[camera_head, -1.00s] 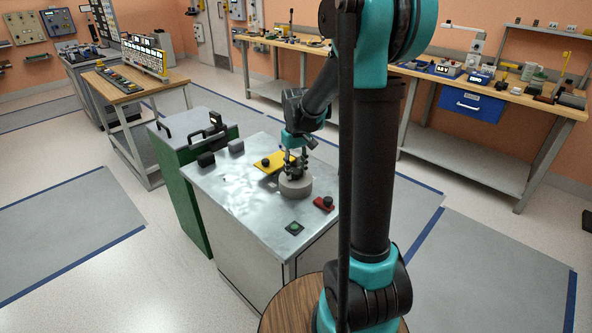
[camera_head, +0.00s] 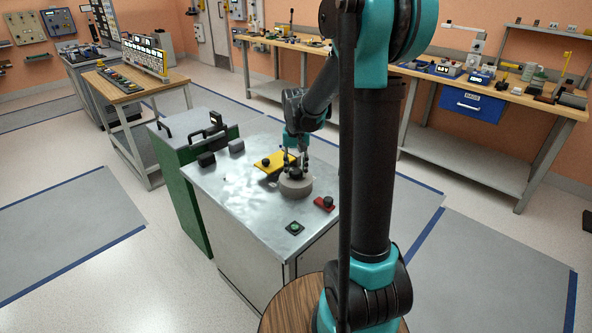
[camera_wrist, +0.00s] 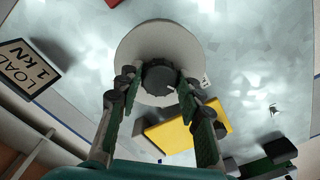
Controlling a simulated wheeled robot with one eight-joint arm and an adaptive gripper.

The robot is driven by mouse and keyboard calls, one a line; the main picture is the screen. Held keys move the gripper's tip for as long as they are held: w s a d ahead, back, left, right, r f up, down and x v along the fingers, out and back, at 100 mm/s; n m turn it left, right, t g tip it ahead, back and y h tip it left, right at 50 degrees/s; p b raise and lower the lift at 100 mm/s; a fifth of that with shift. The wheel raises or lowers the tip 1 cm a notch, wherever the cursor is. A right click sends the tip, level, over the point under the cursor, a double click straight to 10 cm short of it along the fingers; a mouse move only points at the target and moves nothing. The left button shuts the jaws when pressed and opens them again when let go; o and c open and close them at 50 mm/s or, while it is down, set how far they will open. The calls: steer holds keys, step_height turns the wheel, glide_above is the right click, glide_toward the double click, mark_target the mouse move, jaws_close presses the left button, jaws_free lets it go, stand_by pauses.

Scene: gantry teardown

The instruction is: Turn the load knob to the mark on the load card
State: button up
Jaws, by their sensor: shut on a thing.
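The load knob (camera_wrist: 160,77) is a dark ribbed knob on top of a round pale grey dial (camera_wrist: 135,45). The dial also shows on the metal-topped cabinet in the head view (camera_head: 296,188). My gripper (camera_wrist: 157,82) comes down from above, with one finger on each side of the knob, and is shut on it; it also shows in the head view (camera_head: 296,165). The load card (camera_wrist: 25,68) lies to the left in the wrist view and reads "LOAD 1 kN". I cannot make out a pointer or scale on the dial.
A yellow plate (camera_head: 277,163) with a black knob lies just behind the dial. A red block (camera_head: 324,204) with a black knob and a green button (camera_head: 294,228) are nearer the front. Dark blocks (camera_head: 206,159) stand at the left.

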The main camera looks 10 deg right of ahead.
mark_target(296, 171)
steer(key=o, duration=1.2)
steer(key=shift+c, duration=0.2)
steer(key=shift+r, duration=0.1)
step_height(296, 171, up, 12)
